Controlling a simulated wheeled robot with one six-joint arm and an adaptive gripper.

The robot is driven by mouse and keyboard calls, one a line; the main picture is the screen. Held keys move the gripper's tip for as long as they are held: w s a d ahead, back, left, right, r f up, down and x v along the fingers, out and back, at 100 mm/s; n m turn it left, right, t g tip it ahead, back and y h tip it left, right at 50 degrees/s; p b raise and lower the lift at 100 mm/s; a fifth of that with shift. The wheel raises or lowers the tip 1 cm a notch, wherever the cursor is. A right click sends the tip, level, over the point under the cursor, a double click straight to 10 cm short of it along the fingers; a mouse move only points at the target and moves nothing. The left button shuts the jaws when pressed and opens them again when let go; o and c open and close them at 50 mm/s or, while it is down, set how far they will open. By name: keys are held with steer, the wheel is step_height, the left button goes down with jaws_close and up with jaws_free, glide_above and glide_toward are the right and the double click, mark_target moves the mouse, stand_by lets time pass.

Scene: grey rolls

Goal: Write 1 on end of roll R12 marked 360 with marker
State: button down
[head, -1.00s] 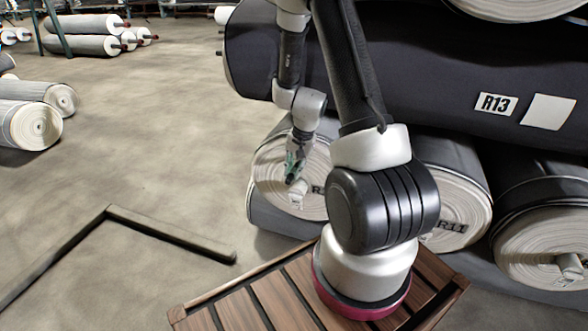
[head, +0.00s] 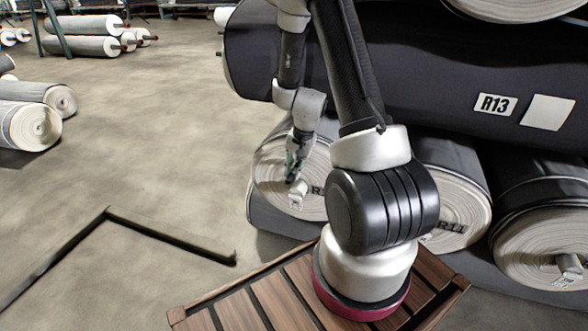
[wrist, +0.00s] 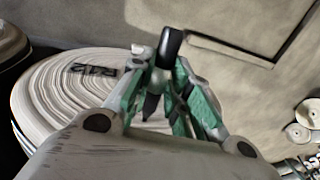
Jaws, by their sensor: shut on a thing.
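Roll R12 shows its pale, layered round end in the head view (head: 268,178), low in the stack behind my arm. In the wrist view its end (wrist: 60,95) fills the left side, with the black R12 lettering (wrist: 93,70) readable. A pale core stub with a small tag (head: 297,196) shows below my gripper; I cannot read a 360 on it. My gripper (head: 293,167) is in front of this end. In the wrist view its green-padded fingers (wrist: 166,88) are shut on a black marker (wrist: 170,46). Whether the marker's tip touches the roll is unclear.
Roll R11 (head: 455,205) lies to the right of R12, with another roll beyond it. Large dark roll R13 (head: 400,75) lies above them. A slatted wooden platform (head: 235,312) is under my arm's base. A dark floor rail (head: 165,236) lies at left; the floor beyond is open.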

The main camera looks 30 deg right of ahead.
steer(key=shift+f, duration=2.55)
stand_by(1.1)
steer(key=shift+f, duration=0.25)
steer(key=shift+s+a, duration=0.9)
steer(key=shift+a, duration=0.25)
steer(key=s+a, duration=0.3)
steer(key=a, duration=0.1)
steer(key=shift+s+a, duration=0.35)
steer(key=shift+a, duration=0.05)
stand_by(0.8)
